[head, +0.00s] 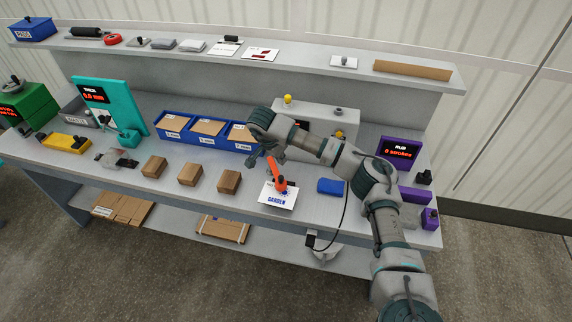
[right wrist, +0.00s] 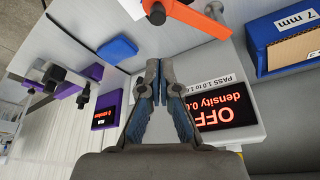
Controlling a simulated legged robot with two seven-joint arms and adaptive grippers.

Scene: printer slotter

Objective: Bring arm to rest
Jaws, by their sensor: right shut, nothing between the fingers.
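My right arm reaches in from the lower right over the bench (head: 300,218) and bends back at the elbow. Its gripper (head: 252,161) hangs above the bench, in front of the blue bins. In the right wrist view the gripper (right wrist: 157,82) has its fingertips together with nothing between them. An orange lever (head: 275,174) stands just right of the gripper, apart from it; the lever also shows at the top of the right wrist view (right wrist: 204,19). The grey machine (head: 312,115) behind is partly hidden by my forearm. My left gripper is not in view.
A white card marked GARDEN (head: 277,198) lies under the lever. Several small brown boxes (head: 190,174) stand to the left. A blue pad (head: 330,186) lies to the right, near a purple display (head: 399,152). An upper shelf (head: 290,62) runs along the back.

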